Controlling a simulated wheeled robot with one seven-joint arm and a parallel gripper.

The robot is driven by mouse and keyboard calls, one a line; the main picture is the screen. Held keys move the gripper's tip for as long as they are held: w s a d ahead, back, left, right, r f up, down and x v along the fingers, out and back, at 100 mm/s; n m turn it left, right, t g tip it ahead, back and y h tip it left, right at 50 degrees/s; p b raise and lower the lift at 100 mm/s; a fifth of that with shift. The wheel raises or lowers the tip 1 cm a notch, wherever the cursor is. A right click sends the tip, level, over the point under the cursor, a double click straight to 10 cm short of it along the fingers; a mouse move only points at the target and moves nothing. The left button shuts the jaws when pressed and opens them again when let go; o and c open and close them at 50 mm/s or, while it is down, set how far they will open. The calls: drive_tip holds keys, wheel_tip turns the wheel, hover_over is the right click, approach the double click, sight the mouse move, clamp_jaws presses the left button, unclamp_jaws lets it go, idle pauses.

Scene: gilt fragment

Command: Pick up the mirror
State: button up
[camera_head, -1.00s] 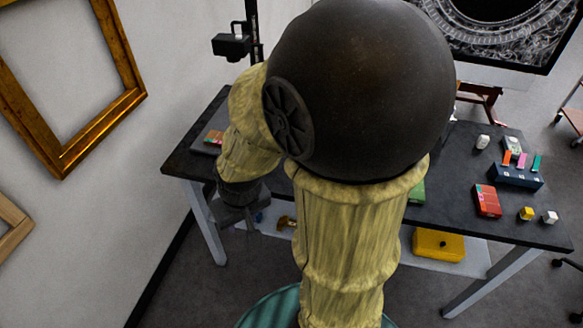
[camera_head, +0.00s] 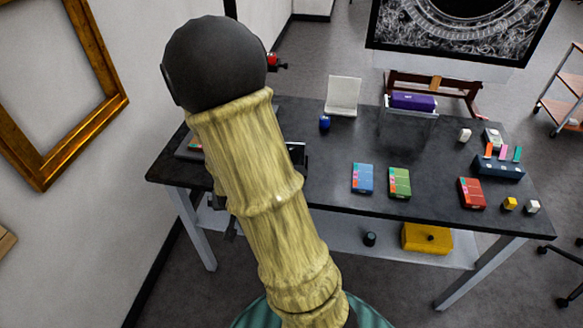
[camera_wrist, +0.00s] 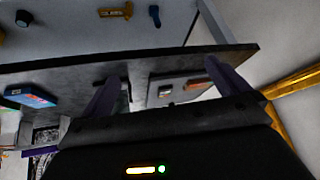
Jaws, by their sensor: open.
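My gripper shows in the wrist view (camera_wrist: 164,74), with two purplish fingers spread apart and nothing held between them. It faces the dark tabletop near its edge. A flat pale grey board (camera_wrist: 160,94) with small dark items on it lies beyond and between the fingers. In the head view my arm hides the gripper. I cannot pick out the mirror for certain. A pale upright panel (camera_head: 343,95) on a small base stands at the table's back, but I cannot tell whether it is the mirror.
The dark table (camera_head: 330,180) holds a blue box (camera_head: 362,178), a green box (camera_head: 399,182), a red box (camera_head: 472,193) and a blue ball (camera_head: 325,122). A yellow case (camera_head: 427,238) is on the lower shelf. A gilt frame (camera_head: 105,70) hangs on the left wall.

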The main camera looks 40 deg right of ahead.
drive_tip(key=d+f+m+t+h, duration=0.2)
drive_tip(key=d+t+h, duration=0.4)
drive_tip(key=d+h, duration=0.4)
drive_tip(key=s+d, duration=0.1)
drive_tip(key=d, duration=0.5)
drive_tip(key=shift+m+t, duration=0.3)
drive_tip(key=shift+t, duration=0.1)
drive_tip(key=shift+w+d+b, duration=0.1)
drive_tip(key=shift+w+b, duration=0.05)
drive_tip(key=shift+b, duration=0.2)
drive_tip(key=b+x, duration=0.6)
drive_tip(key=x, duration=0.6)
drive_tip(key=shift+b, duration=0.4)
